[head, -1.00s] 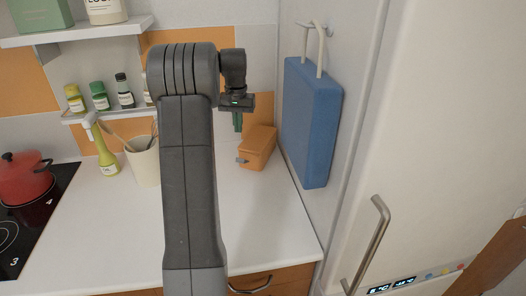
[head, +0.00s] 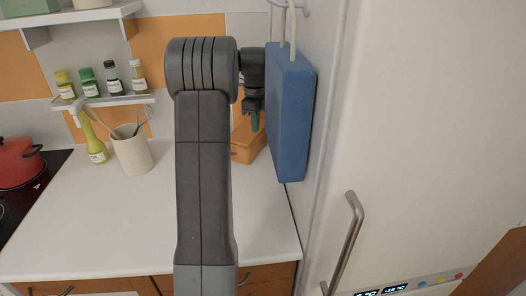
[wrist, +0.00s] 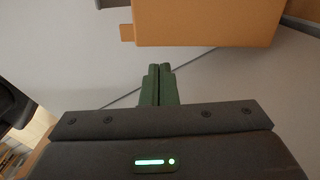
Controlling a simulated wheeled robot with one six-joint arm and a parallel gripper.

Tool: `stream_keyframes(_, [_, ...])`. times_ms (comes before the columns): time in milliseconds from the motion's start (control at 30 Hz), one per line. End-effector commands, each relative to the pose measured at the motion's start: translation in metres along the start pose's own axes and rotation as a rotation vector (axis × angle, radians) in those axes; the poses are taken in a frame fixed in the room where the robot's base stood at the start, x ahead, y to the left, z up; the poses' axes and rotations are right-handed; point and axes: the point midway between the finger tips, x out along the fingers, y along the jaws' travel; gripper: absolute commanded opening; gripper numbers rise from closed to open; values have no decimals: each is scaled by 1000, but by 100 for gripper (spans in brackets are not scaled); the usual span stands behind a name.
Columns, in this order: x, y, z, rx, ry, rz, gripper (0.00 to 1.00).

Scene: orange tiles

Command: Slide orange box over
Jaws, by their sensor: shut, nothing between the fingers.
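The orange box (head: 247,143) stands on the white counter near the wall, beside the hanging blue board. In the head view my arm and the board's edge partly cover it. In the wrist view the box (wrist: 205,22) fills the upper middle, with a small tab at its left. My gripper (head: 255,121) points down by the box, its green fingers partly in front of it or behind it; I cannot tell which. In the wrist view my gripper (wrist: 160,68) is shut and empty, with a narrow gap in the picture between fingertips and box.
The blue board (head: 290,110) hangs close at the right of my gripper. The tall white fridge (head: 420,130) stands right of it. A utensil pot (head: 131,152), a yellow-green bottle (head: 96,145) and a red pot (head: 18,163) stand left. The front counter (head: 110,225) is clear.

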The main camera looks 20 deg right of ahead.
Motion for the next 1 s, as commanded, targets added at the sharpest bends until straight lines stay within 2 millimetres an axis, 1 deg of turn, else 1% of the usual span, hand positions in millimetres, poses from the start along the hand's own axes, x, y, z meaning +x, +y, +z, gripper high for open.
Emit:
stream_keyframes(100, [2, 0, -1, 77, 0, 0, 0])
stream_keyframes(267, [9, 0, -1, 108, 0, 0, 0])
stream_keyframes(367, [23, 1, -1, 107, 1, 3, 0])
stream_keyframes(600, [67, 1, -1, 105, 1, 3, 0])
stream_keyframes(700, [82, 1, -1, 105, 1, 3, 0])
stream_keyframes(833, [95, 0, -1, 105, 0, 1, 0])
stream_keyframes(1000, [102, 0, -1, 104, 0, 0, 0])
